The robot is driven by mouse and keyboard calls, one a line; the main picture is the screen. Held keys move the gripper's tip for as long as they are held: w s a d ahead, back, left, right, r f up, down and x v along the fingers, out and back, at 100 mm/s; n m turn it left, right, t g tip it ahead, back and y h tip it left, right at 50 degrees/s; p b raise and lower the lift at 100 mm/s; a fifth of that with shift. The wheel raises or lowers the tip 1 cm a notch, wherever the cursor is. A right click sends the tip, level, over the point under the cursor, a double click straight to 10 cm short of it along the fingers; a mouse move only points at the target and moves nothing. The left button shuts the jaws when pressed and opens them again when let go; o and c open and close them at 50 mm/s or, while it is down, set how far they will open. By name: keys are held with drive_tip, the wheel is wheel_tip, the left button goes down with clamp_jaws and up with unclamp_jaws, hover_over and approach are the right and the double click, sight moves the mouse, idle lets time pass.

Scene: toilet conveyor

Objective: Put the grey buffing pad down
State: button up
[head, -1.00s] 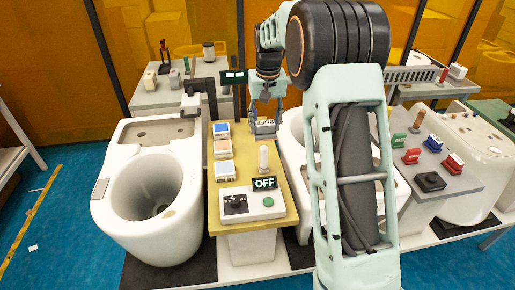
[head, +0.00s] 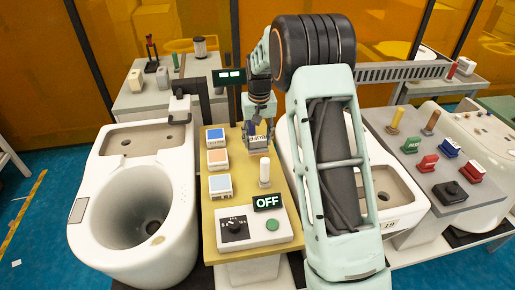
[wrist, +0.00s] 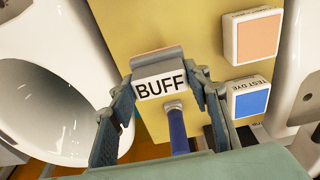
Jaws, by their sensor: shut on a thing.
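My gripper (head: 258,122) is shut on the grey buffing pad (head: 257,142) at the far right part of the yellow tabletop (head: 243,183). In the wrist view, the pad (wrist: 157,64) has a white "BUFF" label and a blue handle (wrist: 178,132). The fingers of my gripper (wrist: 166,82) are on both sides of it. The pad is over the yellow surface. I cannot tell whether its underside touches it.
A white peg (head: 264,171) and a control box reading OFF (head: 253,231) stand nearer. Toilets flank the table, one on the left (head: 132,200).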

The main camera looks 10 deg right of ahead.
sight(258, 147)
drive_tip(key=shift+f, duration=1.95)
drive_tip(key=shift+f, duration=0.15)
drive_tip(key=o, duration=1.4)
drive_tip(key=shift+c, duration=0.2)
drive_tip(key=r, duration=0.4)
drive_tip(key=s+r, duration=0.1)
drive_tip(key=r, duration=0.7)
drive_tip(key=shift+s+r, duration=0.1)
drive_tip(key=shift+s, duration=0.1)
